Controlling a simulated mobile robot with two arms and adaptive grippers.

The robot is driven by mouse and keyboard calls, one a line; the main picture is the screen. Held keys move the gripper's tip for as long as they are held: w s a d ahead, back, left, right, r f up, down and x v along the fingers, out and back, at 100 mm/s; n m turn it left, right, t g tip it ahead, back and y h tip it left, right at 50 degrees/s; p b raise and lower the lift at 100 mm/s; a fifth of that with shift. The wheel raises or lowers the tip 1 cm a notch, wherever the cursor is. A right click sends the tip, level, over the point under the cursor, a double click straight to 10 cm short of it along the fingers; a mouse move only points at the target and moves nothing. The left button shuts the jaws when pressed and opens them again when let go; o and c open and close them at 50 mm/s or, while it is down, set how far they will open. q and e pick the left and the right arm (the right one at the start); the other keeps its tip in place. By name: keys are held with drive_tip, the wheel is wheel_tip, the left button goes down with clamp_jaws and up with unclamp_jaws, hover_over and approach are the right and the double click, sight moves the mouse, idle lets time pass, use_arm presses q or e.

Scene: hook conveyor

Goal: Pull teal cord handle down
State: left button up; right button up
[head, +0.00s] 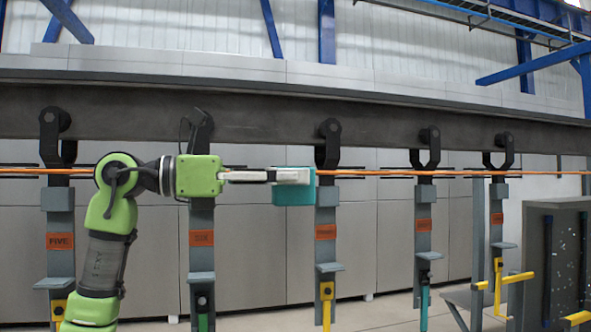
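The teal cord handle (293,196) is a small block on the orange cord (400,173), which runs level across the view in front of the hanging hooks. My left gripper (292,176) reaches in from the left and points right, level with the cord. Its near finger lies across the front of the teal handle, covering part of it. The far finger is hidden, so I cannot tell whether the fingers grip the handle. The cord looks straight, with no clear sag at the handle. My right gripper is not in view.
Several black hooks on a dark overhead beam (260,112) carry grey hangers with orange labels, such as the one marked FIVE (60,241). One hanger (326,220) is just right of the handle. A dark cabinet (560,255) stands at right. Space directly below the handle looks clear.

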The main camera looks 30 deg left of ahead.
use_arm(q)
drive_tip(key=shift+w+d, duration=0.45)
drive_tip(key=shift+w, duration=0.1)
